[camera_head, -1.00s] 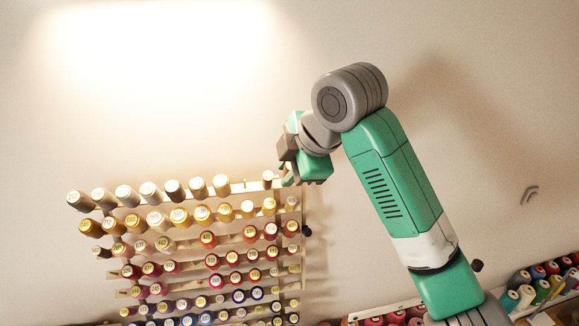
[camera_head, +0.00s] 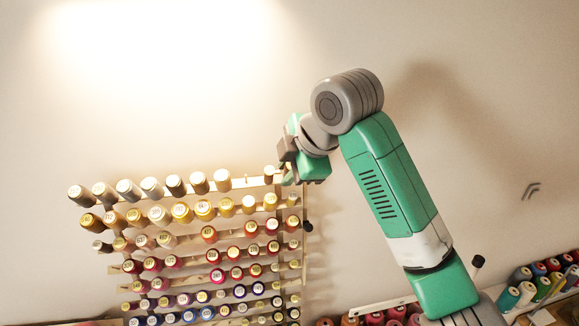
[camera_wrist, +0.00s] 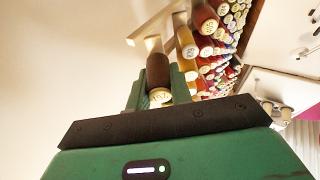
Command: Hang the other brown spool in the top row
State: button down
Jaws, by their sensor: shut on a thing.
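My gripper (camera_wrist: 160,100) is shut on a brown spool (camera_wrist: 158,72) with a pale end cap, held between its green fingers in the wrist view. A pale peg of the rack (camera_wrist: 152,43) shows right behind the spool's far end; I cannot tell whether the spool is on it. In the head view, my gripper (camera_head: 284,172) is at the right end of the rack's top row, and a small brown spool (camera_head: 269,174) shows at its fingertips.
A row of yellow and gold spools (camera_head: 181,212) sits just below the top row, with red, pink and blue spools lower down. A black knob (camera_head: 308,227) sticks out at the rack's right side. More spools (camera_head: 540,270) stand at lower right. The wall above is clear.

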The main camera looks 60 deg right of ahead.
jog(key=c, duration=1.2)
grip_release()
jog(key=shift+o, duration=0.2)
jog(key=b+v, duration=0.1)
jog(key=v, duration=0.6)
jog(key=shift+s+r+b, duration=0.2)
jog(key=shift+r+b, duration=0.05)
jog(key=shift+b, duration=0.1)
jog(key=w+a+r+m+t+y+p, duration=0.15)
jog(key=w+a+t, duration=0.25)
jog(key=w+a, duration=0.6)
jog(key=w+a+r+t, duration=0.35)
jog(key=w+a, duration=0.35)
jog(key=a, duration=0.5)
jog(key=s+a+r+m+t+y, duration=0.1)
jog(key=a+r+t, duration=0.15)
jog(key=a, duration=0.35)
jog(key=s+a+r+m+t+p, duration=0.1)
jog(key=s+a+m+t, duration=0.15)
jog(key=a, duration=0.45)
jog(key=s+a+r+m+t+y, duration=0.1)
jog(key=a+r+t, duration=0.15)
jog(key=a, duration=0.35)
jog(key=s+a+r+m+t, duration=0.1)
jog(key=s+a+m+t, duration=0.1)
jog(key=s+a, duration=0.4)
jog(key=shift+s+r+m+t+p, duration=0.3)
jog(key=shift+s+m+t+p, duration=0.1)
jog(key=shift+s+t, duration=0.45)
